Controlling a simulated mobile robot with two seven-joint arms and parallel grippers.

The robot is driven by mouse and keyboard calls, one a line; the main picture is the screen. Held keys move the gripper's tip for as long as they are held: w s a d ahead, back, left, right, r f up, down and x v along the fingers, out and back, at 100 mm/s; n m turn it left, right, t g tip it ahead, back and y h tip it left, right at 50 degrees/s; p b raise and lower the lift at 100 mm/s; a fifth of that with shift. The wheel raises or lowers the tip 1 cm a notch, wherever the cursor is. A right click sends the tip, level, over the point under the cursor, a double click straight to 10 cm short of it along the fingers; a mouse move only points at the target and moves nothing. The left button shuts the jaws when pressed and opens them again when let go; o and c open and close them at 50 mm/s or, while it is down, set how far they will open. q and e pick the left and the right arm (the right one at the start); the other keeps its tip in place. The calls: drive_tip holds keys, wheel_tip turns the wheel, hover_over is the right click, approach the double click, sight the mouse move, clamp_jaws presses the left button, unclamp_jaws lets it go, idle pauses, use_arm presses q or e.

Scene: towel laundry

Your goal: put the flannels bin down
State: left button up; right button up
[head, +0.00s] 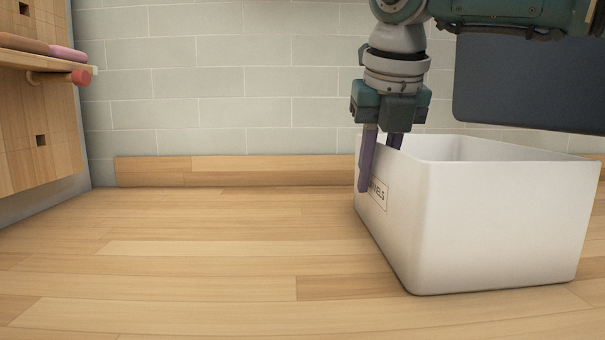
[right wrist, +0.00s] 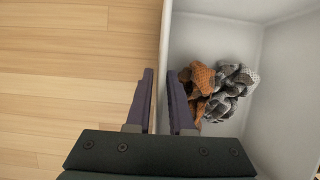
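The flannels bin (head: 500,225) is a white open-topped box at the right of the head view, with a partly covered label (head: 378,194) on its left side. It looks upright, with its bottom at the wooden counter; I cannot tell whether a small gap remains beneath it. My right gripper (head: 380,165) points down over the bin's left wall, one finger outside and one inside. In the right wrist view the fingers (right wrist: 160,85) are close together on the wall (right wrist: 164,40). Crumpled orange and grey checked cloths (right wrist: 220,88) lie inside. My left gripper is not in view.
The wooden counter (head: 190,265) is clear to the left of the bin. A tiled wall with a low wooden strip (head: 230,171) stands behind. A wooden unit (head: 35,125) with a red-ended peg is at the far left. A dark panel (head: 530,80) hangs at the upper right.

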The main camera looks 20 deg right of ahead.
drive_tip(key=shift+o, duration=1)
